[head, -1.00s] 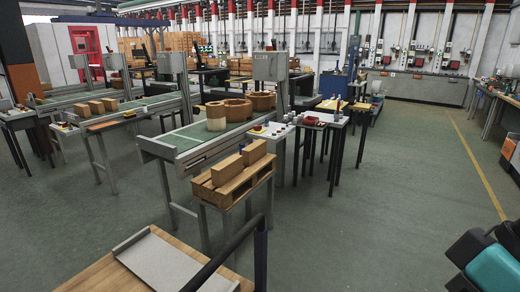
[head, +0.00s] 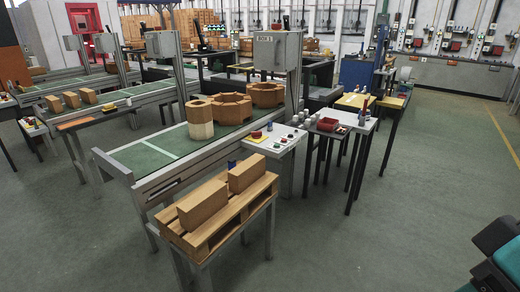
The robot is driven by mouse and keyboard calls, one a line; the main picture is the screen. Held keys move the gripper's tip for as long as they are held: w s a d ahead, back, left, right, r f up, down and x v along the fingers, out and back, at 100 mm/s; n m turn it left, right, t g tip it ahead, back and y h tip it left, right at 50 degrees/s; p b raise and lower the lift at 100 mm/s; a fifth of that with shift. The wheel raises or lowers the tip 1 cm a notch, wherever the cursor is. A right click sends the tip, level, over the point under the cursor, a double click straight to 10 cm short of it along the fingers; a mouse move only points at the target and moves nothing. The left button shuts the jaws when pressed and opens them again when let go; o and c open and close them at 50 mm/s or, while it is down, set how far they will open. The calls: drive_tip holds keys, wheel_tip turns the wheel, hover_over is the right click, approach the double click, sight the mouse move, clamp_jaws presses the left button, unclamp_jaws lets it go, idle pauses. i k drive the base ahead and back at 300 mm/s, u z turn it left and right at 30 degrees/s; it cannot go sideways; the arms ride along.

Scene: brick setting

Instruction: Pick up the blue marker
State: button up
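A small blue upright item (head: 361,117) stands on the white side table (head: 341,118) right of the conveyor. It may be the blue marker, but it is too small to tell.
A conveyor (head: 150,155) carries brown ring-shaped blocks (head: 230,108). A wooden pallet (head: 240,212) with two tan bricks stands on a stand in front. A teal and black object (head: 503,250) is at the lower right. Green floor (head: 400,215) is clear between.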

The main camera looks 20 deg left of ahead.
sight(232, 164)
drive_tip(key=i, duration=2.65)
drive_tip(key=u, duration=2.2)
drive_tip(key=i, duration=0.75)
drive_tip(key=z, duration=0.45)
